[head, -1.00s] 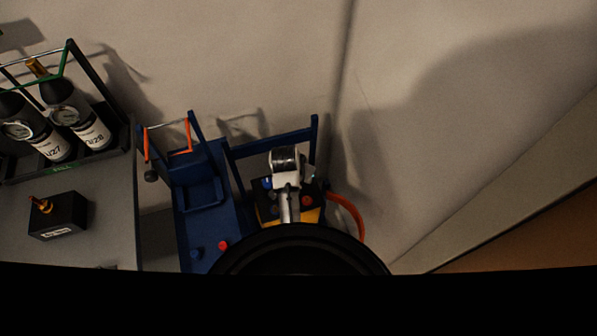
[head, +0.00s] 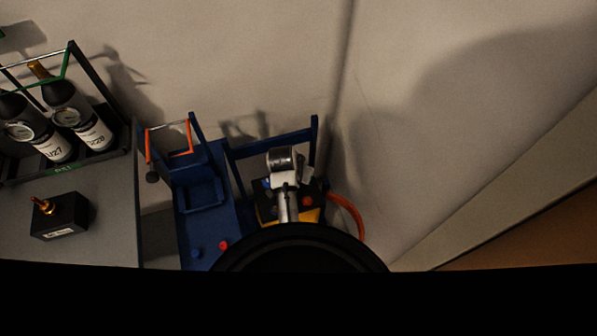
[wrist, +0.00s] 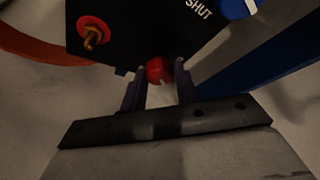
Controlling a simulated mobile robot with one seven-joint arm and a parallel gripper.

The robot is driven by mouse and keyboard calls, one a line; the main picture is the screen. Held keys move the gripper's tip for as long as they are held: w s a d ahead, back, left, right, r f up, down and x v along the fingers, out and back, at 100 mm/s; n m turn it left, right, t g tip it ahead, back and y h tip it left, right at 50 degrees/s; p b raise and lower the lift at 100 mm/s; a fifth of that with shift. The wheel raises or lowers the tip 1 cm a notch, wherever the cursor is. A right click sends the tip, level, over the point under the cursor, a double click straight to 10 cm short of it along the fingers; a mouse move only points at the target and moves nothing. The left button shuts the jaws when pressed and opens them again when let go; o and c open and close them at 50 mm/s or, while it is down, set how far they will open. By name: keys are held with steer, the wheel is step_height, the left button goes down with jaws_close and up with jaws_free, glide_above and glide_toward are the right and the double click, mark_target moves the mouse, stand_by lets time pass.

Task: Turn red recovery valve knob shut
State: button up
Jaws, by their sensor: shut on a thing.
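A red knob (wrist: 154,71) sits at the lower edge of a black box (wrist: 140,30) in the wrist view. My gripper (wrist: 157,78) is shut on this red knob, with one dark finger on each side of it. The white word SHUT shows on the box to the upper right of the knob. In the head view my arm and gripper (head: 286,180) are over the black and yellow unit on the blue stand, and hide much of it. The knob between the fingers cannot be made out there.
A red ring with a brass fitting (wrist: 92,36) and a blue knob (wrist: 238,8) are on the same box. An orange hose (head: 347,211) curves off to the right. The blue stand (head: 222,240) has red and blue knobs. Gauged bottles (head: 75,118) stand in a rack at left.

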steer(key=m+p, duration=0.1)
steer(key=m, duration=0.1)
steer(key=m+g+h+p, duration=0.1)
steer(key=m, duration=0.2)
steer(key=shift+w+a+r+h, duration=0.15)
steer(key=shift+h, duration=0.15)
steer(key=m+g, duration=0.1)
steer(key=m, duration=0.1)
steer(key=m+g+h+p, duration=0.1)
steer(key=m, duration=0.2)
steer(key=shift+w+m, duration=0.15)
steer(key=shift+m, duration=0.15)
steer(key=o, duration=1)
steer(key=shift+c, duration=0.2)
steer(key=shift+a, duration=0.1)
steer(key=w+p+v, duration=0.1)
steer(key=p+v, duration=0.3)
steer(key=v, duration=0.9)
steer(key=shift+s+r, duration=0.35)
